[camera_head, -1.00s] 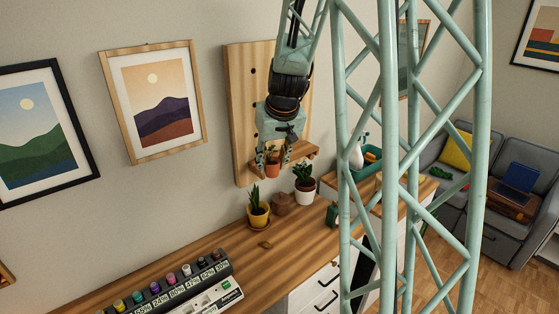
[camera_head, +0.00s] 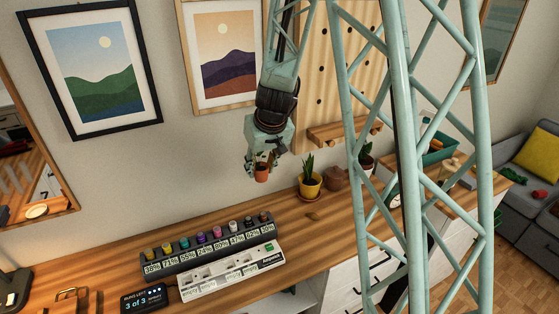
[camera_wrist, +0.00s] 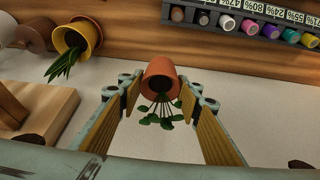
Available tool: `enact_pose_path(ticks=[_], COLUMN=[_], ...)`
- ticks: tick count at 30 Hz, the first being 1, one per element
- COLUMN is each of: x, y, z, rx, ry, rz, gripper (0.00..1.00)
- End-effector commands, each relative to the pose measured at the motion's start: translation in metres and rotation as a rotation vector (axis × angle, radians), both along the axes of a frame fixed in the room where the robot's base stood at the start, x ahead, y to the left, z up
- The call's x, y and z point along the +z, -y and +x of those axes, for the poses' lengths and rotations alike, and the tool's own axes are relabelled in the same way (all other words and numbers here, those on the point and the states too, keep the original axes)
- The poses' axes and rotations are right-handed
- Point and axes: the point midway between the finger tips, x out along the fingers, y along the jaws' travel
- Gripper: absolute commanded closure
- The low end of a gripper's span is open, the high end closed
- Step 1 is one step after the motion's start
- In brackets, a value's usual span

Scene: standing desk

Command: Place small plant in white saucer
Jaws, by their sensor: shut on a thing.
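The small plant in a terracotta pot (camera_head: 261,173) is held in my gripper (camera_head: 262,165), in the air in front of the wall and above the back of the desk. In the wrist view the terracotta pot (camera_wrist: 161,84) sits between the two yellow-padded fingers (camera_wrist: 160,103), with thin stems and round green leaves. No white saucer can be made out clearly in either current view.
A yellow pot (camera_head: 309,188) with a plant stands on a saucer to the right, beside a brown pot (camera_head: 335,178). The marker rack (camera_head: 210,241) and white device (camera_head: 232,272) lie below on the wooden desk. A wooden wall shelf (camera_head: 344,132) is right.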

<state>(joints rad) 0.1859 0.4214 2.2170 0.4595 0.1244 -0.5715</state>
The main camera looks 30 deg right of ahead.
Motion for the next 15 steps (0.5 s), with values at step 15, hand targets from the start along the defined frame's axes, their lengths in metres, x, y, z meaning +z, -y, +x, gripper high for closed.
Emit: enact_pose_path(ticks=[15], x=[-0.027], y=[-0.042], z=[0.009], rx=[0.059], ry=[-0.002], rz=[-0.007], gripper=[0.8])
